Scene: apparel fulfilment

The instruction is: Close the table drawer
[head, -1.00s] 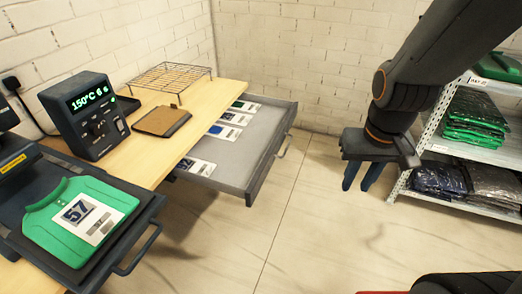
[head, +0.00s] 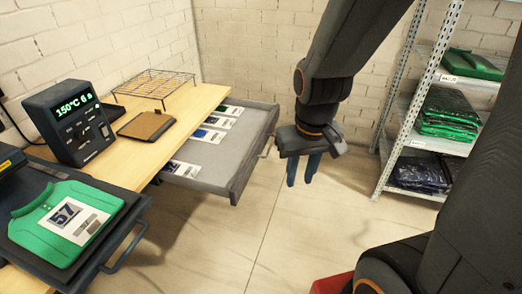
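The table drawer (head: 233,172) is pulled out from under the wooden table (head: 188,100), toward the right. It is a grey tray holding several printed cards in a row. Its handle (head: 268,144) is on the front panel. My gripper (head: 303,170) hangs just right of the drawer front with its blue fingers pointing down. A gap shows between the two fingers, and nothing is between them. The gripper looks close to the handle in the picture, but I cannot tell the depth between them.
A heat press holds a green shirt (head: 45,218) at the left front, with its own handle jutting right. A control box (head: 70,122), a wire rack (head: 157,86) and a brown pad (head: 146,125) stand on the table. A metal shelf (head: 393,150) is at right. The floor before the drawer is clear.

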